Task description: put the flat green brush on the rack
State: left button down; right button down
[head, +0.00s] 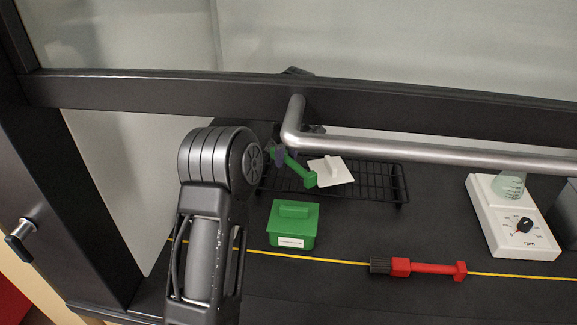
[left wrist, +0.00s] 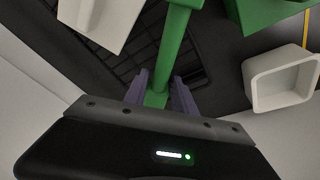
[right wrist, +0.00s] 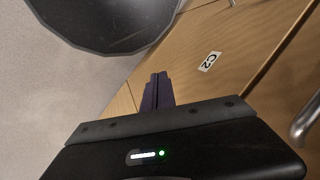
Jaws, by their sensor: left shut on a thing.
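The green brush (head: 297,170) has a long handle and a block-like end. My left gripper (head: 279,155) is shut on it, and it reaches over the left part of the rack. In the left wrist view the green handle (left wrist: 176,45) runs up from between the fingers (left wrist: 160,95). The rack (head: 378,184) is a low black wire grid at the back of the bench; it also shows in the left wrist view (left wrist: 143,58). I cannot tell whether the brush touches it. My right gripper (right wrist: 157,90) is shut and empty, away from the bench, near wooden drawer fronts.
A white flat piece with a knob (head: 333,171) lies on the rack beside the brush. A green lidded box (head: 293,228) stands in front. A red brush (head: 430,268) lies near the yellow line. A white stirrer (head: 505,225) stands right. A metal bar (head: 420,152) crosses above the rack.

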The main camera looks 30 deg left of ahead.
aim_at(287, 176)
pick_arm(q)
jog(key=shift+s+d+x, duration=0.1)
jog(key=shift+d+x, duration=0.1)
jog(key=shift+x, duration=0.7)
jog(key=shift+s+d+x, duration=0.1)
jog(key=shift+d+x, duration=0.05)
jog(key=shift+x, duration=0.75)
jog(key=shift+f, duration=0.1)
jog(key=shift+f, duration=0.15)
jog(key=c, duration=1)
grip_release()
jog(key=v, duration=1.2)
jog(key=shift+d+b, duration=0.1)
jog(key=shift+b, duration=0.2)
